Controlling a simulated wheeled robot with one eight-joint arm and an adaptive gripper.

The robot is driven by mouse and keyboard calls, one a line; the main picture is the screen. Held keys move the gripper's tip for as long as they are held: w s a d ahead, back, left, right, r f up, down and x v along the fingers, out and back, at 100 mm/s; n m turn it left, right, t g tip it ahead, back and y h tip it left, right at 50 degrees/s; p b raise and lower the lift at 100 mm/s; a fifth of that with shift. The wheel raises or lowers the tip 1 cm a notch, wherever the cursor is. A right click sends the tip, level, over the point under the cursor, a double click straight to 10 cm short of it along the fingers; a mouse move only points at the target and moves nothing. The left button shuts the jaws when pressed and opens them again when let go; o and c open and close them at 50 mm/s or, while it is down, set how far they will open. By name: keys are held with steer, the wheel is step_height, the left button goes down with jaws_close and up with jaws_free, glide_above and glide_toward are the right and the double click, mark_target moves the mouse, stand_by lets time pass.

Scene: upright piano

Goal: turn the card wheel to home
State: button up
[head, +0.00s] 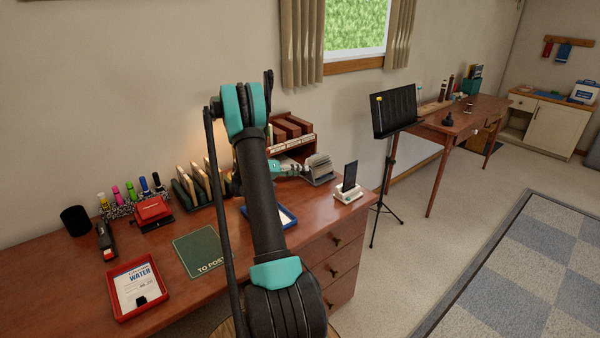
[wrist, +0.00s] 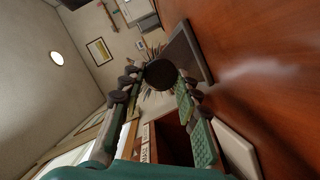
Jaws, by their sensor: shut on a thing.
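The card wheel (head: 319,168) is a grey rotary card file with fanned cards, standing at the back right of the wooden desk. My gripper (head: 303,169) reaches it from the left, partly hidden behind my own arm. In the wrist view my gripper (wrist: 162,82) has its two fingers on either side of a round dark knob (wrist: 161,72) and is shut on it. The wheel's cards (wrist: 152,51) show as thin edges behind the knob, mostly hidden. I cannot read which card is at the front.
A wooden shelf unit (head: 291,132) stands close behind the wheel. A phone on a white stand (head: 350,185) is to its right, and a blue-rimmed tray (head: 287,218) lies in front. A card rack (head: 187,192) and red tray (head: 123,307) are further left. A music stand (head: 393,112) stands beyond the desk.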

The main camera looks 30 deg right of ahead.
steer(key=shift+w+f+n+g+h, duration=0.15)
steer(key=shift+n+g+h, duration=0.35)
steer(key=shift+n, duration=0.8)
steer(key=o, duration=1.1)
steer(key=shift+o, duration=0.2)
step_height(320, 180, up, 10)
